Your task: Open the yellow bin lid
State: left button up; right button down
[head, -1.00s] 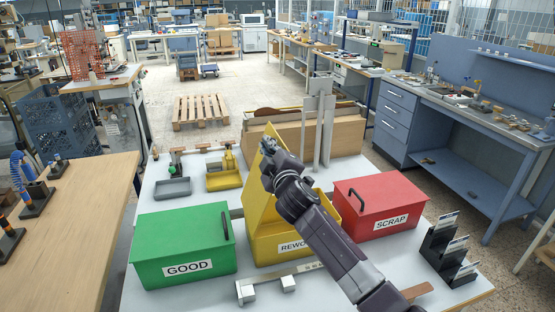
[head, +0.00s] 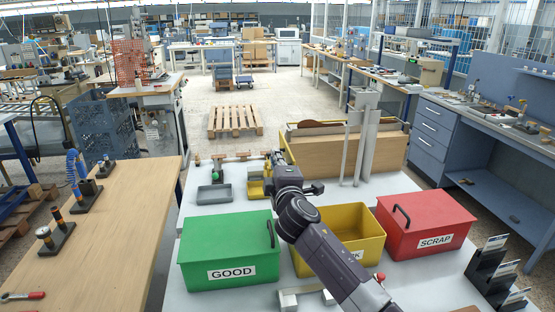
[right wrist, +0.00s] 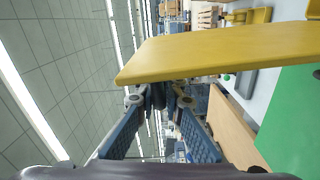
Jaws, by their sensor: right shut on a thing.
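The yellow bin (head: 366,236) stands between the green and red bins. Its inside shows from above and its front label is partly hidden by my right arm. The yellow lid (right wrist: 225,50) fills the upper middle of the right wrist view as a wide slab. In the head view most of the lid is hidden behind my right gripper (head: 284,172), which is above the bin's back left. In the right wrist view the fingertips (right wrist: 160,97) meet at the lid's near edge. The gripper is shut there; the exact contact is hard to see. My left gripper is not in view.
The green GOOD bin (head: 228,248) is left of the yellow one, and the red SCRAP bin (head: 425,225) is right. A grey tray (head: 214,195) sits at the back left. Dark card holders (head: 490,268) stand at the right edge.

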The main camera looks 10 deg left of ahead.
jog(key=c, duration=2)
grip_release()
jog(key=shift+c, duration=0.2)
jog(key=v, duration=1.2)
jog(key=shift+f, duration=0.2)
